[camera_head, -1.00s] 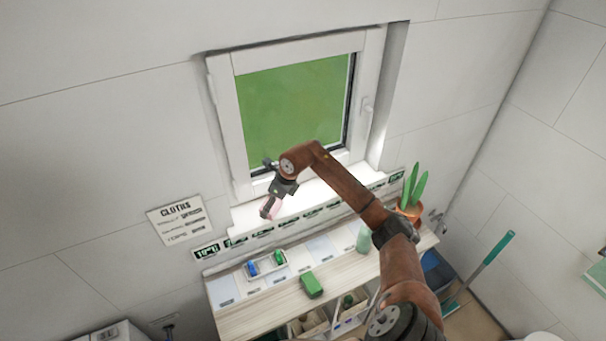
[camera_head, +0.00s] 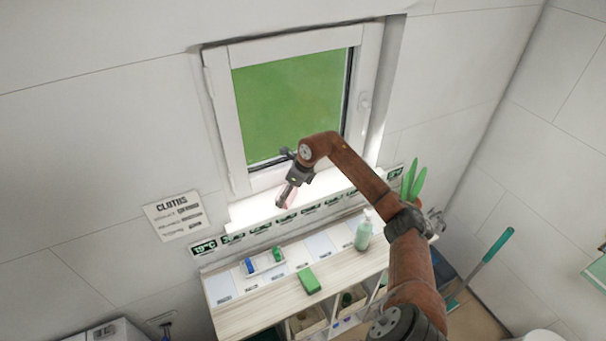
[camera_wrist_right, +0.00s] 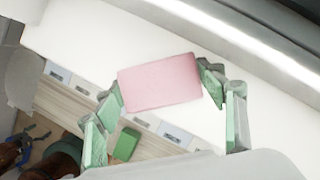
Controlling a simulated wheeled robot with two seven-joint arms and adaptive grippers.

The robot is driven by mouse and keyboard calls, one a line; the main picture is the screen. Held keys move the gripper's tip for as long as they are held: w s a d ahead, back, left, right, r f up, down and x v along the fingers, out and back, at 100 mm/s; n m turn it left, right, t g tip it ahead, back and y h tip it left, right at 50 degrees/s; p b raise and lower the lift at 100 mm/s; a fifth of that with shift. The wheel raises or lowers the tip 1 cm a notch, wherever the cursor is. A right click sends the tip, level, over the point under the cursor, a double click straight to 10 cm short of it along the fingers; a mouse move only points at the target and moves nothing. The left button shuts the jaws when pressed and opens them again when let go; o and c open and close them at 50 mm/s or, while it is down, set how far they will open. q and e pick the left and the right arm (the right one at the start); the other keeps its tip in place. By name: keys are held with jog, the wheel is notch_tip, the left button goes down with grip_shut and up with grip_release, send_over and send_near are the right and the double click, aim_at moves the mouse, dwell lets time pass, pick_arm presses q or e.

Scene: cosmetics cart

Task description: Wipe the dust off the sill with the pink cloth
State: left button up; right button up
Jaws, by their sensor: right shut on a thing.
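The white sill (camera_head: 250,208) runs under the window and is brightly lit. It also shows in the right wrist view (camera_wrist_right: 75,30) as a wide white band. My right gripper (camera_head: 287,200) is at the sill, left of its middle. In the right wrist view its green-padded fingers (camera_wrist_right: 160,88) are shut on the pink cloth (camera_wrist_right: 158,82), a flat pink block between the tips. The cloth also shows in the head view (camera_head: 285,202), over or on the sill; whether it touches is unclear. No dust can be made out. My left gripper is not in view.
A shelf top (camera_head: 235,318) below holds a green block (camera_head: 309,281), a tray (camera_head: 265,264) with small bottles and a pale green pump bottle (camera_head: 363,232). The window frame (camera_head: 222,120) rises behind.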

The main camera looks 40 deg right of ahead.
aim_at(299, 193)
jog(key=shift+s+d+f+b, duration=0.1)
jog(key=shift+s+d+b, duration=0.2)
jog(key=shift+d, duration=0.7)
jog(key=shift+s+d+r+b, duration=0.15)
jog(key=shift+d+b, duration=0.1)
jog(key=shift+d, duration=0.8)
jog(key=shift+s+d+f+b, duration=0.15)
jog(key=shift+s+d+b, duration=0.15)
jog(key=shift+d, duration=0.7)
jog(key=shift+r+p, duration=0.3)
jog(key=shift+r, duration=0.05)
notch_tip(299, 193, up, 2)
jog(key=shift+d+r, duration=0.1)
pick_arm(q)
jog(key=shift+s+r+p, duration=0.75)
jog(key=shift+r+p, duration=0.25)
jog(key=shift+p, duration=0.6)
pick_arm(e)
jog(key=shift+r, duration=2.75)
